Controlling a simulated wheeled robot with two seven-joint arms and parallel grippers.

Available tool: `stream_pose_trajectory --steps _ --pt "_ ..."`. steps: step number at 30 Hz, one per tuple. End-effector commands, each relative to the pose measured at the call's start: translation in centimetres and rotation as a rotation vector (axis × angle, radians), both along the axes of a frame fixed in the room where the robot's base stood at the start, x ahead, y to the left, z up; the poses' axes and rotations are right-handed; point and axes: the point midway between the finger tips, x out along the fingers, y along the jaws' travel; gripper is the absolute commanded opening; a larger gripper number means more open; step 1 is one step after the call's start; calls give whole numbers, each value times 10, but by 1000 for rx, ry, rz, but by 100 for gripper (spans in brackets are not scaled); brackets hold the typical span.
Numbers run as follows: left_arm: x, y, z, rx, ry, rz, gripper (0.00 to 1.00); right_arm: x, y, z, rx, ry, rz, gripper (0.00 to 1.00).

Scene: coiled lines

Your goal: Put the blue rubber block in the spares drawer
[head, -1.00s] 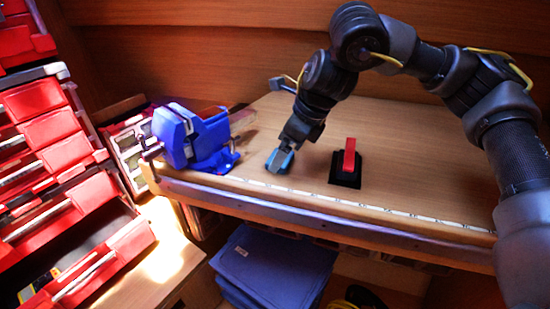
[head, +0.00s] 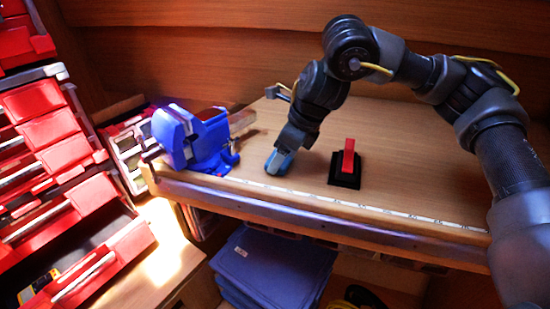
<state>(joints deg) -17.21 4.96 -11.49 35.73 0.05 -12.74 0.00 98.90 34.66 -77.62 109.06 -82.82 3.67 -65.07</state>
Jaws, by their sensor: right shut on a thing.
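The blue rubber block (head: 277,168) is low over or on the wooden workbench, near its front edge and right of the blue vise. My right gripper (head: 281,160) points down with its jaws shut on the block, partly hiding it. Whether the block touches the bench top I cannot tell. Red drawers (head: 62,155) stand in a cabinet at the left. The lowest red drawer (head: 125,243) is pulled open, with a dark and yellow item inside. No label naming the spares drawer is readable. My left gripper is not in view.
A blue vise (head: 195,140) stands on the workbench (head: 420,190) between the block and the drawers. A red switch on a black base (head: 345,165) is just right of my gripper.

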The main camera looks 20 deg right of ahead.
Motion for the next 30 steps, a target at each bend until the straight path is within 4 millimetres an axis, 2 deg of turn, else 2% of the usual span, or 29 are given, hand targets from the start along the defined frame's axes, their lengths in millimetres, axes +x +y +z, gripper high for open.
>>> stream_pose_trajectory --steps 5,12,20,24,30 --pt "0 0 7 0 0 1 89 0 0 8 1 -1 0 40" --pt "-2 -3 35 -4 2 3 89 0 0 41 1 -1 0 40" --pt "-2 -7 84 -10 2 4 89 -48 14 100 -2 -4 7 40" --pt "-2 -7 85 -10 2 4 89 -81 23 109 -2 -6 8 40" --pt "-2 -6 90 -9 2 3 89 -116 33 123 -2 -4 6 40"
